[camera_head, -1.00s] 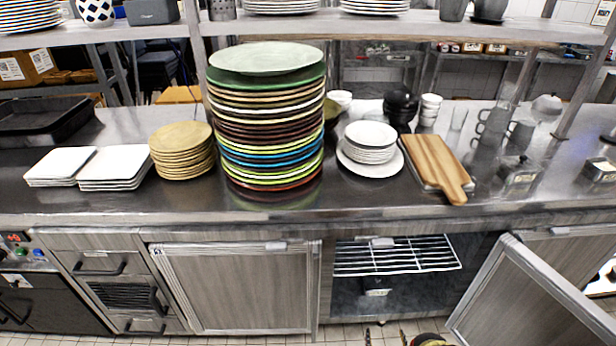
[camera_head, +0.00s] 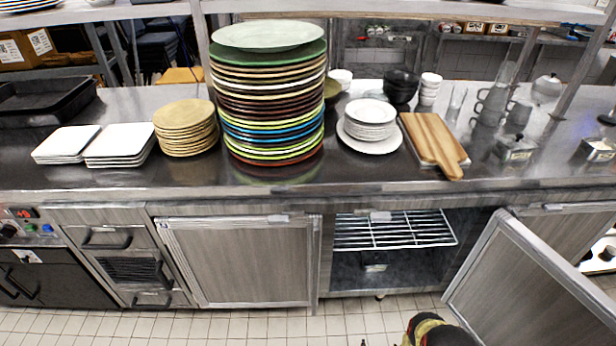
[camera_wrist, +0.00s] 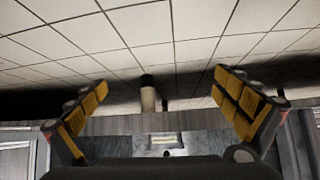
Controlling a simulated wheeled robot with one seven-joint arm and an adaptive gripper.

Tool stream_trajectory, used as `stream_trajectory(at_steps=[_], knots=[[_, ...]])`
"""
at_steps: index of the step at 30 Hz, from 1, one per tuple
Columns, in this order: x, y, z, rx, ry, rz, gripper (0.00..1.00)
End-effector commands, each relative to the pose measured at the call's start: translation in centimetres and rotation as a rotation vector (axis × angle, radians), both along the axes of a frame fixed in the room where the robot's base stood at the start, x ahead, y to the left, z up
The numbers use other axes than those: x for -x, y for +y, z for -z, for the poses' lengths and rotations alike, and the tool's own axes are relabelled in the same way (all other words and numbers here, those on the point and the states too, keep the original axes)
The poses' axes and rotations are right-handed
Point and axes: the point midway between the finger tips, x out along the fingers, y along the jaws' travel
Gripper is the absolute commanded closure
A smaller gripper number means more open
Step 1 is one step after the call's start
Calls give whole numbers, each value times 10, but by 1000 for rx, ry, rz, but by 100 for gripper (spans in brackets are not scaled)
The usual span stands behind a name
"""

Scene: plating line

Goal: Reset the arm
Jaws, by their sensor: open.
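My gripper (camera_wrist: 160,105) shows in the wrist view with its two yellow-padded fingers spread wide and nothing between them. A small cylinder with a dark top and pale body (camera_wrist: 148,95) shows beyond the fingers, against the tiles; I cannot tell what it is.
The steel counter (camera_head: 60,205) carries a tall stack of coloured plates (camera_head: 270,110), white square plates (camera_head: 120,145), tan plates (camera_head: 185,128), white plates (camera_head: 370,125) and a wooden board (camera_head: 433,143). Below, a cabinet door (camera_head: 530,285) stands open at right. The tiled floor (camera_head: 250,325) in front is clear.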

Motion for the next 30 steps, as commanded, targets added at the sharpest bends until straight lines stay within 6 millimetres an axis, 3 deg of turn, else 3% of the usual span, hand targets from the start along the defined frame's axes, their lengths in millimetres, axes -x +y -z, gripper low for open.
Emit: stream_trajectory(at_steps=[3, 5, 8, 11, 14, 20, 30], knots=[[33, 2, 17, -21, 169, 12, 0], [43, -1, 17, -29, 255, 19, 0], [53, -7, 2, -39, 402, 30, 0], [56, -14, -28, -46, 525, 38, 0], [53, -19, -68, -50, 629, 45, 0], [44, -25, -167, -54, 788, 60, 0], [40, -16, -356, -56, 946, 76, 0]])
